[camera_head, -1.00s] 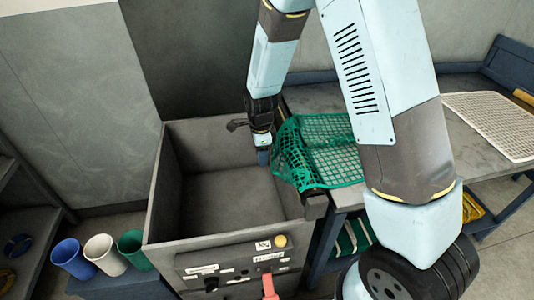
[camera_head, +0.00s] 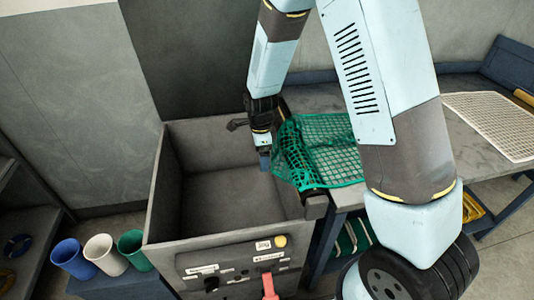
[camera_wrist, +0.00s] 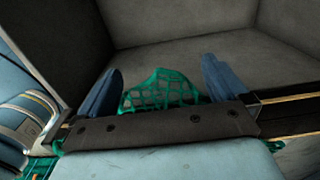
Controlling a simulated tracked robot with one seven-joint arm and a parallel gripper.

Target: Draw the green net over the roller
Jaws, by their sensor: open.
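The green net (camera_head: 332,146) lies on the grey bench right of the dark open-topped bin (camera_head: 222,205). Its left end drapes over the bin's right edge and hangs a little inside. The roller at that edge is mostly covered by the net; a dark end shows (camera_head: 314,193). My gripper (camera_head: 264,160) points down just inside the bin, beside the net's left edge. In the wrist view my gripper (camera_wrist: 160,90) is open, its blue fingers wide apart. The hanging tip of the net (camera_wrist: 160,92) shows between them, and I see no finger touching it.
A white net (camera_head: 492,124) lies on the bench at the right. Blue, white and green cups (camera_head: 104,254) stand left of the bin. The bin front carries a control panel with a yellow button (camera_head: 280,241) and a red handle (camera_head: 269,286). The bin's inside looks empty.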

